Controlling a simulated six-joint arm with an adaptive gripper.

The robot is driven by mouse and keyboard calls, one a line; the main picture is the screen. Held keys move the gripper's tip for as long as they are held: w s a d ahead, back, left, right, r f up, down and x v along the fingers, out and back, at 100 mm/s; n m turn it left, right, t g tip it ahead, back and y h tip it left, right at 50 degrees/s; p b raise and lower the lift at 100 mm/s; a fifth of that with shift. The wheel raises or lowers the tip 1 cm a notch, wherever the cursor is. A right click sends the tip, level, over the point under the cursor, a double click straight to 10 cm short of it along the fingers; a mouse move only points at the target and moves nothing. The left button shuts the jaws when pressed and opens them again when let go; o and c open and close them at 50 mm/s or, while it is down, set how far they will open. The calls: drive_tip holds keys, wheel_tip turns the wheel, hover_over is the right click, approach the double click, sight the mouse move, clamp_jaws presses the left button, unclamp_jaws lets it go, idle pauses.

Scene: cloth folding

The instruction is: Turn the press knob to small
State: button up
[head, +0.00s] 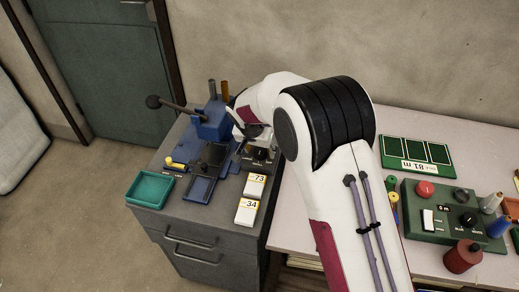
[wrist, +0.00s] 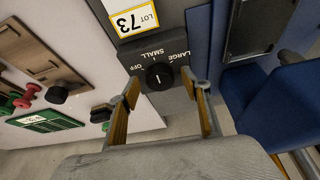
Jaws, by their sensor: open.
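The press knob (wrist: 158,76) is a round black dial on a dark control box (wrist: 160,40) marked OFF, SMALL and LARGE. Its white line runs roughly along the picture's vertical, in line with the SMALL side; which end is the pointer I cannot tell. My gripper (wrist: 161,83) is open, its two fingers on either side of the knob, with gaps to it. Contact is not visible. In the head view the knob (head: 261,153) shows just below my gripper (head: 247,135), partly hidden by my arm. The blue press (head: 212,124) stands left of it.
Cards marked 73 (head: 255,185) and 34 (head: 246,212) lie in front of the knob box. A teal tray (head: 150,188) sits at the cabinet's left. A long press lever (head: 178,106) reaches left. A green panel with another knob (head: 467,219) is on the right table.

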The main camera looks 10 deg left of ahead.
drive_tip(key=shift+r, duration=0.15)
drive_tip(key=v, duration=1.1)
drive_tip(key=shift+s+r, duration=0.15)
drive_tip(key=shift+r, duration=0.15)
drive_tip(key=shift+d+n, duration=0.1)
drive_tip(key=shift+n, duration=0.2)
